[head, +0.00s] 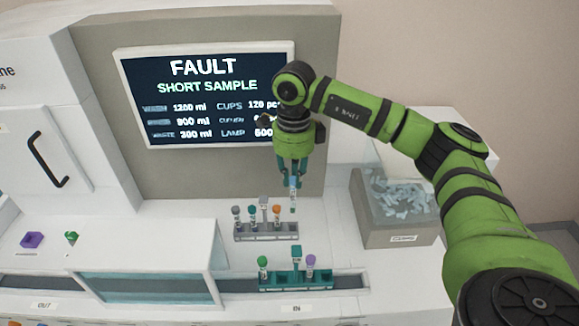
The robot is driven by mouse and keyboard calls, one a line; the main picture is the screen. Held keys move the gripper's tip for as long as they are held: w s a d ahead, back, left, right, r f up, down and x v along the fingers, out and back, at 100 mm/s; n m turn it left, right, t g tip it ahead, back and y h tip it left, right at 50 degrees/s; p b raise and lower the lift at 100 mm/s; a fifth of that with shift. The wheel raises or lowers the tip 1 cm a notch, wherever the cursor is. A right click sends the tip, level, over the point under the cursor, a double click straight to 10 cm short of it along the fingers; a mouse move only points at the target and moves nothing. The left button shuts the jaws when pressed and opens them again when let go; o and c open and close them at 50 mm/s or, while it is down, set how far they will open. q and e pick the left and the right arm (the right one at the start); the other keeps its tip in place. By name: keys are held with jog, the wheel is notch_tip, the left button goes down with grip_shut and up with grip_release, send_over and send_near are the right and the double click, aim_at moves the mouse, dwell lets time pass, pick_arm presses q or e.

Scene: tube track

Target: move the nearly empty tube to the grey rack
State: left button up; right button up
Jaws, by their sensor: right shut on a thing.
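My right gripper (293,178) is shut on a slim, clear tube (293,200) that hangs upright below the fingers. The fingers hide its cap, and its fill level is too small to tell. The grey rack (266,238) stands behind the teal rack and holds several tubes with grey, teal and orange caps. The held tube is above the grey rack's right end in the picture; I cannot tell its exact height. My left gripper is not in view.
A screen (210,95) on the machine reads "FAULT, SHORT SAMPLE". A grey bin (400,236) of clear pieces stands at the right. A clear-fronted cover (150,288) is left of the teal rack. A purple piece (32,240) and a green piece (71,238) lie at far left.

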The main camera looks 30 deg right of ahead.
jog(key=shift+s+f+b, duration=0.2)
jog(key=shift+f+b, duration=0.35)
jog(key=shift+f, duration=0.65)
jog(key=shift+f+b, duration=0.4)
jog(key=shift+b, duration=0.05)
jog(key=shift+w+f+b, duration=0.1)
jog(key=shift+f+b, duration=0.25)
jog(key=shift+f, duration=0.4)
pick_arm(q)
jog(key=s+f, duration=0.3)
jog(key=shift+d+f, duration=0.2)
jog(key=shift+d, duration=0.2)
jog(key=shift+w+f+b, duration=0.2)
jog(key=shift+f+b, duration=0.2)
jog(key=shift+b, duration=0.2)
pick_arm(e)
jog(key=shift+f, duration=0.35)
